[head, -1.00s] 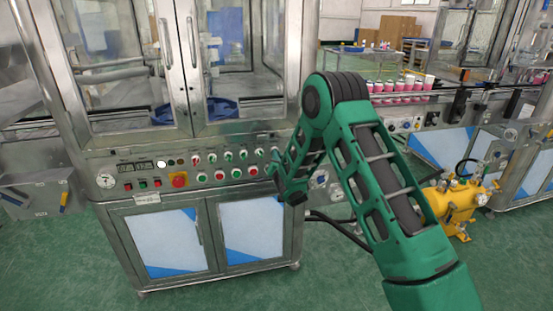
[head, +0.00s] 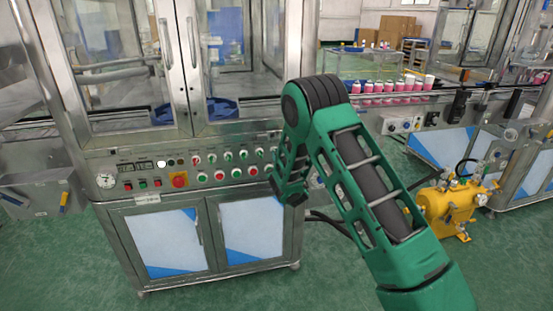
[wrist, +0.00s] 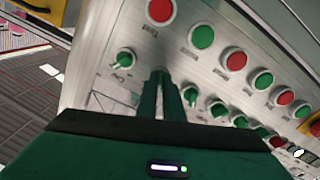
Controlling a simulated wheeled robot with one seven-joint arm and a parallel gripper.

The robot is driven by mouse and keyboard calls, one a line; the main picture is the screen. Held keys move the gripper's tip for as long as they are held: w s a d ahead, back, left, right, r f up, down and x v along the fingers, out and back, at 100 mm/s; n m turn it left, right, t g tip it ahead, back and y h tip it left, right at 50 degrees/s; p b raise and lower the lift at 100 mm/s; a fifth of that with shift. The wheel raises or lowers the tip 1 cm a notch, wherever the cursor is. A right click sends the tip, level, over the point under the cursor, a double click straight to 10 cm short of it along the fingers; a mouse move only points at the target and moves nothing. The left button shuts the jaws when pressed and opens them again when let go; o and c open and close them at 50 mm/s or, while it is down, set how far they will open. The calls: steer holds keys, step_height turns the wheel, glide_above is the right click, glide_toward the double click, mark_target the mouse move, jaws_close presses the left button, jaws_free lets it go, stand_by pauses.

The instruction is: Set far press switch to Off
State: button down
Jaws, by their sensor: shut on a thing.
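The switch panel (wrist: 200,60) fills much of the wrist view, with a row of green rotary switches below a row of red and green round lamps or buttons. My gripper (wrist: 161,76) is at this row, its fingers closed together on a rotary switch that they almost fully hide. One green rotary switch (wrist: 124,61) stands free to the left of the fingers. Another rotary switch (wrist: 190,95) is close to their right. The labels are too blurred to read. In the head view the panel (head: 150,170) shows, but my arm hides the gripper.
In the head view, a machine cabinet with glass doors (head: 225,60) stands above the panel. A red knob on a yellow plate (head: 179,180) is at the panel's left part. A yellow pump (head: 450,203) stands on the green floor at right.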

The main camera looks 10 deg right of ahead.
steer(key=shift+s+f+n, duration=0.1)
steer(key=shift+f+n, duration=0.2)
steer(key=shift+n, duration=0.6)
steer(key=shift+d, duration=0.1)
steer(key=c, duration=1.9)
jaws_free()
steer(key=shift+r, duration=0.1)
steer(key=shift+s, duration=0.1)
